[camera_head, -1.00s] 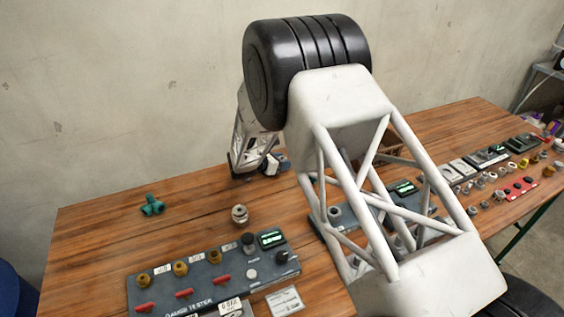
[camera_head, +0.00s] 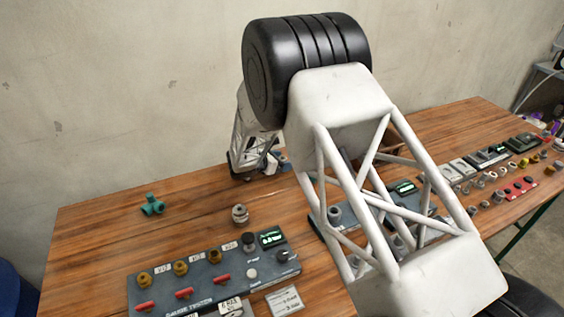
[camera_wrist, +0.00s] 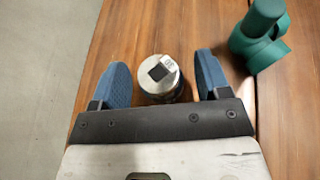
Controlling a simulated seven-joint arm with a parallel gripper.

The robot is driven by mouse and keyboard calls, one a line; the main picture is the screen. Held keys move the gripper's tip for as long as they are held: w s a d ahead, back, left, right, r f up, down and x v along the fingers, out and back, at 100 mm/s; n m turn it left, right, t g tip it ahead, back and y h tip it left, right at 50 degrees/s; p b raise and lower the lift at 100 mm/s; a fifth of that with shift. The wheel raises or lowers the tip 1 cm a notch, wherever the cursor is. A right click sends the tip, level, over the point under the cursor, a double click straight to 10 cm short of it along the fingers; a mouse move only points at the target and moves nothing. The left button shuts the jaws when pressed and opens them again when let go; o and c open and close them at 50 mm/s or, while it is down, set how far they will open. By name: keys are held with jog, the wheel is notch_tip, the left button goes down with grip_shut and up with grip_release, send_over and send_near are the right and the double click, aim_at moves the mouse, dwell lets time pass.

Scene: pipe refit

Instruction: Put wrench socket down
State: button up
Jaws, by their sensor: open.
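The wrench socket (camera_wrist: 154,88) is a short silver cylinder with a dark square hole in its top face and a small mark beside it. In the wrist view it appears to stand upright on the wooden table, between the two blue fingers of my gripper (camera_wrist: 162,66). The fingers are apart, with a visible gap on each side of the socket. In the head view my gripper (camera_head: 268,166) is low over the back of the table, partly hidden by my arm. I cannot make out the socket there.
A green pipe fitting (camera_wrist: 259,40) lies close to the right finger; a green fitting also shows in the head view (camera_head: 152,205). A metal fitting (camera_head: 240,214) stands behind the gauge tester (camera_head: 205,282). The wooden table (camera_head: 100,235) is bare at its left.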

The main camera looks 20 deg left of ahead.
jog(key=shift+s+a+r, duration=0.1)
jog(key=shift+s+a, duration=0.15)
jog(key=shift+s, duration=0.05)
jog(key=shift+v, duration=1.05)
notch_tip(320, 180, up, 7)
jog(key=shift+d, duration=0.15)
